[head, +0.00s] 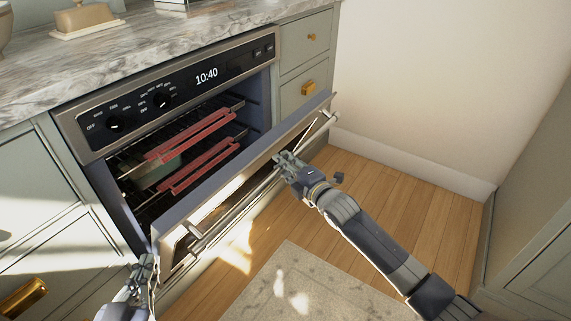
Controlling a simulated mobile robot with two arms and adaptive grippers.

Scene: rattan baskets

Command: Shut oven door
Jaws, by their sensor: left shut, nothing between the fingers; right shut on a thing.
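The oven (88,145) sits under the marble counter with a dark control panel reading 10:40. Its door (215,200) is hinged at the bottom and stands partly open, tilted outward. A long metal handle (232,208) runs along the door's outer face. My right gripper (283,165) is shut on the handle, right of its middle; the fingers hide that stretch of bar. My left gripper (146,268) is shut and empty beside the door's left edge. I cannot tell whether it touches the door. Inside the oven are racks with red strips (195,135) and a greenish dish (155,172).
Cabinets with brass handles flank the oven, with drawers (305,45) at the right. A butter dish (85,20) stands on the counter (160,35). A grey rug (295,285) lies on the wooden floor. The floor at right (420,200) is clear up to the wall.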

